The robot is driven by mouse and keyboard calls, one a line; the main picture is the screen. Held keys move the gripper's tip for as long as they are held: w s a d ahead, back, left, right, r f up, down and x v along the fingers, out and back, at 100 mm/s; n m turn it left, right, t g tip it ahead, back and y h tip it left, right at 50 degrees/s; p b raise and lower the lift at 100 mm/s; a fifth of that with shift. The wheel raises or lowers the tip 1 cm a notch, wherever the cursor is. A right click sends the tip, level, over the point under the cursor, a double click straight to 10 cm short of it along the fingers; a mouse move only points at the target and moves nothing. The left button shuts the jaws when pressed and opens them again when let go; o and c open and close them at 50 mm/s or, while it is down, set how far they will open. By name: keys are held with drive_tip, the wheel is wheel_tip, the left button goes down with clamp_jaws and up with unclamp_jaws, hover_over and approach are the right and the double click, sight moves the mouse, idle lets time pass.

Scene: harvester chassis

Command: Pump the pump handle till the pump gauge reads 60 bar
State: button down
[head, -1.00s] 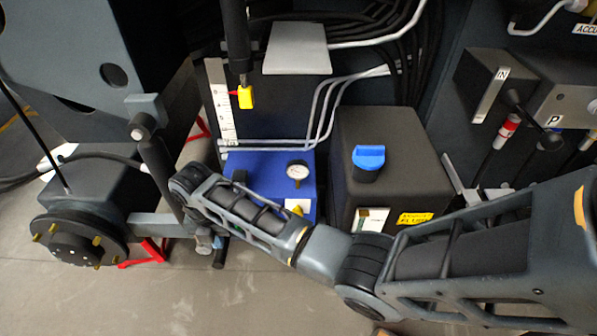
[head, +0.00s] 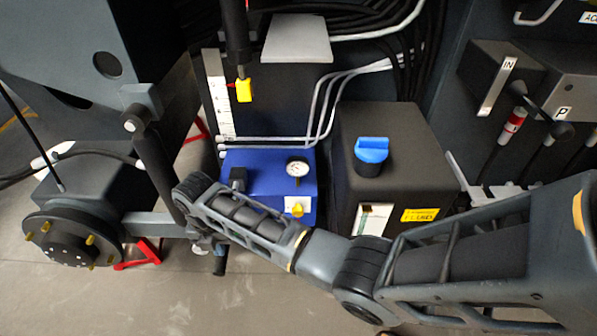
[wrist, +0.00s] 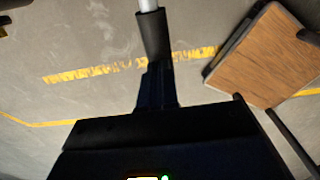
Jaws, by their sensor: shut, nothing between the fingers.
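The pump is a blue block (head: 262,165) behind my forearm in the head view. The round white pump gauge (head: 297,168) faces up on its top; its needle is too small to read. In the wrist view, the pump handle's black grip (wrist: 152,36) on a pale rod lies straight ahead of my gripper (wrist: 157,85). The fingers are shut with nothing between them, and their tips overlap the grip's near end; I cannot tell whether they touch. In the head view my arm hides most of the gripper area, and a short dark cylinder (head: 219,264) shows below it.
A black fluid tank (head: 405,150) with a blue cap (head: 371,155) stands right of the pump. A wheel hub (head: 72,240) is at left. A yellow marker (head: 244,91) hangs by a white scale (head: 218,95). A wooden-topped stand (wrist: 262,55) shows in the wrist view.

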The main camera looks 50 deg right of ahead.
drive_tip(key=shift+d+f+b, duration=0.15)
drive_tip(key=shift+f+b, duration=0.25)
drive_tip(key=shift+f, duration=0.3)
drive_tip(key=shift+d+f+b, duration=0.1)
drive_tip(key=shift+f+b, duration=0.3)
drive_tip(key=shift+f, duration=0.3)
wheel_tip(320, 180, up, 6)
drive_tip(key=p, duration=0.5)
drive_tip(key=shift+f+p, duration=0.15)
drive_tip(key=shift+p, duration=0.15)
drive_tip(key=shift+a+r, duration=0.1)
drive_tip(key=shift+r, duration=2.25)
wheel_tip(320, 180, up, 8)
drive_tip(key=shift+b, duration=0.4)
drive_tip(key=shift+f, duration=0.15)
